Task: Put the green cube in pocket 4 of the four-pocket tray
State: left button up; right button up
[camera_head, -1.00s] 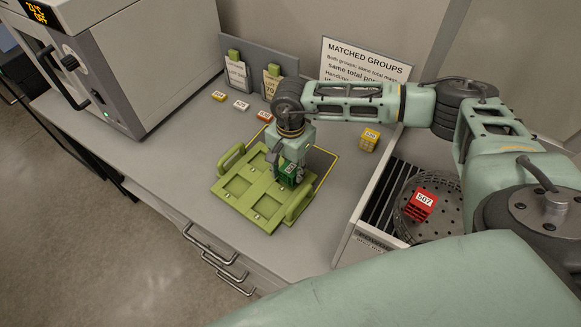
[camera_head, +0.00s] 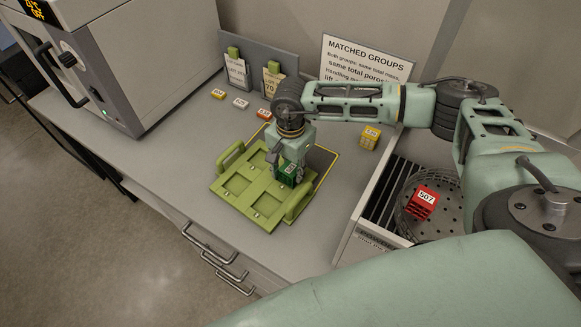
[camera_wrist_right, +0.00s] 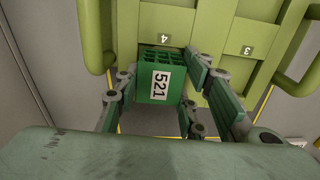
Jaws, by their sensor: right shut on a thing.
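The green cube (camera_head: 287,173), a lattice block labelled 521, is held by my right gripper (camera_head: 290,170) over the far right part of the green four-pocket tray (camera_head: 258,207). In the right wrist view the cube (camera_wrist_right: 160,78) is between the fingers of my right gripper (camera_wrist_right: 155,95), its label facing the camera. The tray's label 4 (camera_wrist_right: 164,38) shows just beyond the cube, and label 3 is to the right. The cube and gripper hide most of pocket 4, so I cannot tell whether the cube touches its floor. My left gripper is not in view.
A yellow cube (camera_head: 370,137) stands behind the tray to the right. A round mesh basket (camera_head: 452,218) holds a red block labelled 507 (camera_head: 422,203). Small coloured tags lie behind the tray. A grey oven-like box (camera_head: 130,65) stands at left. The bench left of the tray is clear.

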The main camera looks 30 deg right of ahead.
aim_at(290, 168)
jog(key=shift+f+b, duration=0.35)
jog(key=shift+f, duration=0.05)
dwell(0.4)
jog(key=o, duration=1.2)
jog(key=shift+c, duration=0.2)
jog(key=o, duration=0.5)
jog(key=shift+c, duration=0.2)
jog(key=shift+r, duration=0.1)
jog(key=shift+r+p, duration=1.3)
jog(key=shift+r, duration=1.2)
